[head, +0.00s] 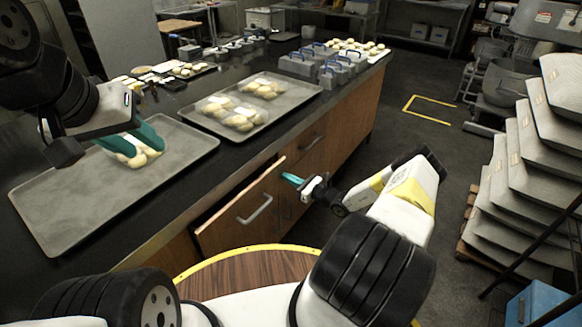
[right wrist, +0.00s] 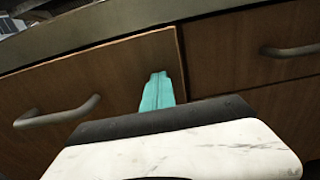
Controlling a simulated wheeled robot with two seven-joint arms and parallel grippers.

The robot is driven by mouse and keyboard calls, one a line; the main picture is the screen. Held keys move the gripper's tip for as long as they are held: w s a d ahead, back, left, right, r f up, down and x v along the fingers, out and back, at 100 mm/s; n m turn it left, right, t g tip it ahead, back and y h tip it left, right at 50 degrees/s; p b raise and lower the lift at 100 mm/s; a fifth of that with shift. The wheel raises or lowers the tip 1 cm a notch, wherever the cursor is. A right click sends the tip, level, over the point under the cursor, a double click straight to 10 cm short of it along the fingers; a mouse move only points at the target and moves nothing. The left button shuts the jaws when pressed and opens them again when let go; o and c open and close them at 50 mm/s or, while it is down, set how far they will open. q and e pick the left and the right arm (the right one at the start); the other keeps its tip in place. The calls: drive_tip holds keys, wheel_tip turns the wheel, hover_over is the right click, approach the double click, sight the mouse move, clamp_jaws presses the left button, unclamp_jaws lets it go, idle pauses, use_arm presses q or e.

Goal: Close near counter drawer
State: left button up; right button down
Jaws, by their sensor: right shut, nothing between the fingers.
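The near counter drawer (head: 243,214) stands partly open from the wooden counter, with a dark gap along its top and a metal handle (head: 256,209) on its front. My right gripper (head: 292,179) is shut and empty by the drawer front's far end. In the right wrist view, its teal fingers (right wrist: 157,92) overlap the drawer front (right wrist: 110,85) close to its right edge; whether they touch it, I cannot tell. The drawer's handle (right wrist: 58,112) is at the left there.
The near tray (head: 60,205) and a second tray (head: 275,105) with bagged dough lie on the black countertop. Another closed drawer (right wrist: 290,75) is to the right in the wrist view.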

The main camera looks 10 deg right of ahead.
sight(275, 171)
drive_tip(key=x, duration=0.5)
drive_tip(key=shift+w+a, duration=0.3)
drive_tip(key=shift+w+r, duration=0.1)
drive_tip(key=shift+w, duration=0.05)
drive_tip(key=shift+w+a, duration=0.1)
drive_tip(key=shift+a, duration=0.05)
